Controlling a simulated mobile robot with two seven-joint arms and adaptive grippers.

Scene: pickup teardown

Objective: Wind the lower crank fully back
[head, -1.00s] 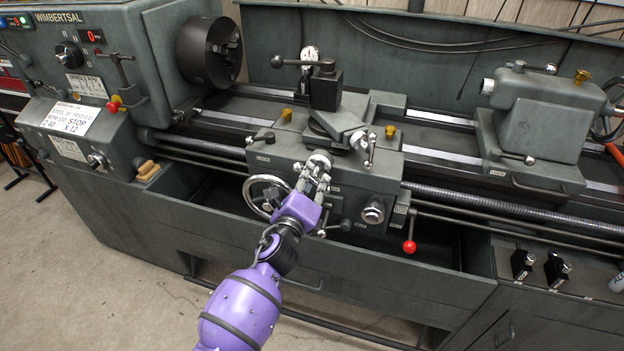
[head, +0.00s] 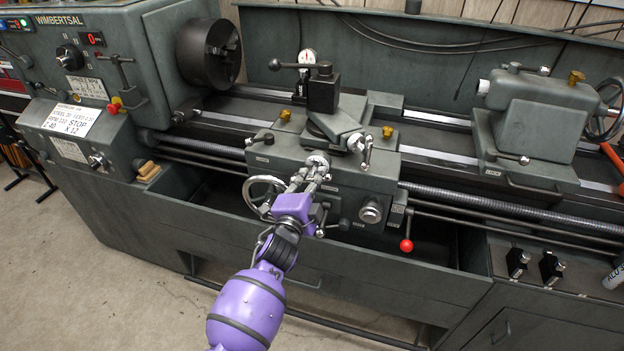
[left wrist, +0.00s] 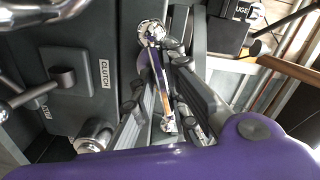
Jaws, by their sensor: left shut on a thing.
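The lower crank (head: 316,161) is a small chrome crank on the front of the lathe's carriage, below the tool post. In the left wrist view its bright arm (left wrist: 152,34) runs down between my fingers. My left gripper (head: 312,178) is shut on the crank's handle in front of the carriage. In the left wrist view the dark fingers (left wrist: 166,100) lie on both sides of the handle. The fingers partly hide the crank in the head view. My right gripper is not in view.
A chrome handwheel (head: 264,196) is close left of my gripper. A red-knobbed lever (head: 406,244) hangs to the right. A smaller upper crank (head: 366,150) is above right. The tool post (head: 323,90) stands above. A clutch label (left wrist: 106,70) shows in the wrist view.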

